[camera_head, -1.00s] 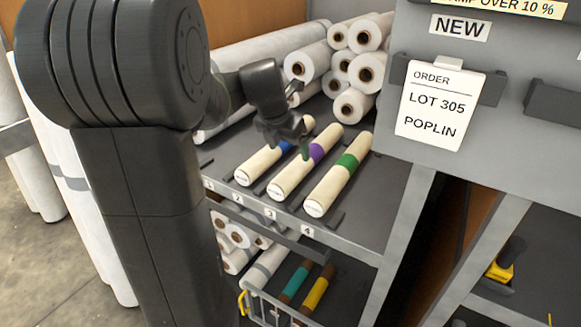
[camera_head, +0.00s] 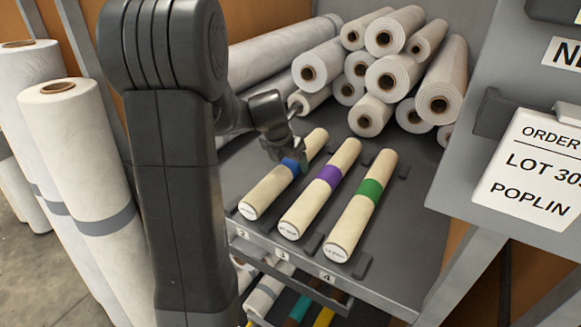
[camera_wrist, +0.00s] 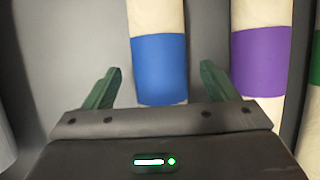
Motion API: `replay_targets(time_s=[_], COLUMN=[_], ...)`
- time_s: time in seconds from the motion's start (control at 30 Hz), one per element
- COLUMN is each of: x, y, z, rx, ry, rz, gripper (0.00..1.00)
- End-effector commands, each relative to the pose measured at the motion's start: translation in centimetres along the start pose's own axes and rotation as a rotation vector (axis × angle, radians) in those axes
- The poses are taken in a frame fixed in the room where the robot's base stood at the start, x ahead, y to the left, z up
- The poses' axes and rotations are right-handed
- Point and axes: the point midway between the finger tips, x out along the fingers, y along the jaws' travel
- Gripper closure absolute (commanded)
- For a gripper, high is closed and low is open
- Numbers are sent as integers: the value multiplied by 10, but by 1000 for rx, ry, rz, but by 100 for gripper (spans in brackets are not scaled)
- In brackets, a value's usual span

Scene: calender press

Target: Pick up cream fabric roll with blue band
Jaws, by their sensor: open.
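The cream fabric roll with the blue band (camera_head: 266,189) lies on the grey shelf behind the label 2, leftmost of three cream rolls. My gripper (camera_head: 284,158) is at its blue band in the head view. In the wrist view my open gripper (camera_wrist: 162,68) has its two green fingers apart, one on each side of the blue band (camera_wrist: 160,72). The right finger stands in the gap between the blue-banded and purple-banded rolls. No finger visibly touches the blue-banded roll. My gripper hides part of its band in the head view.
The purple-banded roll (camera_head: 320,190) lies close to the right, with the green-banded roll (camera_head: 361,206) beyond it. Small dark stops (camera_head: 312,243) stand on the shelf between rolls. Large white rolls (camera_head: 398,75) are stacked behind. A grey panel with an order card (camera_head: 530,165) is at right.

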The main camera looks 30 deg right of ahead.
Motion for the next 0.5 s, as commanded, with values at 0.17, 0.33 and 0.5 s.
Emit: replay_targets(time_s=[0.17,0.33,0.5], x=[23,29,28], y=[0,0,0], z=[0,0,0], rx=[-1,-1,-1], ry=[1,-1,-1], rz=[-1,0,0], gripper=[20,20,24])
